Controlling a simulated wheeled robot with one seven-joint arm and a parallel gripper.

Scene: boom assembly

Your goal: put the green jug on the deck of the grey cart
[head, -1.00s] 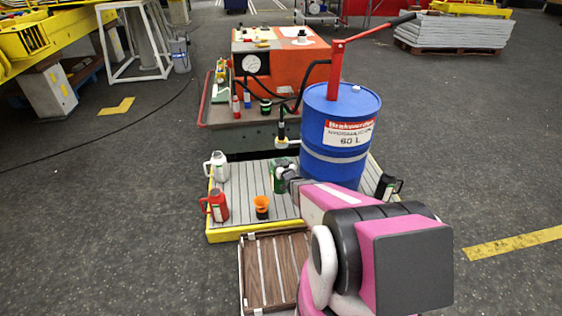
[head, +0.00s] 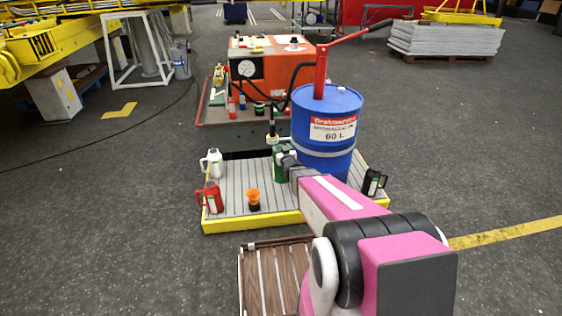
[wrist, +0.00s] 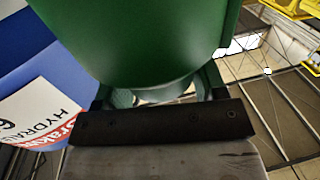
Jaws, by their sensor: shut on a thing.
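My gripper (head: 286,163) is shut on the green jug (head: 279,165), beside the blue drum over the slatted pallet. In the head view the jug is partly hidden by my wrist, and I cannot tell how far it is above the slats. In the wrist view the jug's green body (wrist: 150,40) fills the upper middle, close against the gripper. A low deck of brown slats with pale strips and a greyish edge (head: 240,275) is at the bottom of the head view. I cannot tell whether it belongs to the grey cart.
The yellow-rimmed pallet (head: 235,224) bears a white jug (head: 213,163), a red jug (head: 212,197), an orange-topped cup (head: 253,199), a black jug (head: 371,182) and the blue drum (head: 322,130). An orange machine (head: 285,70) stands behind.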

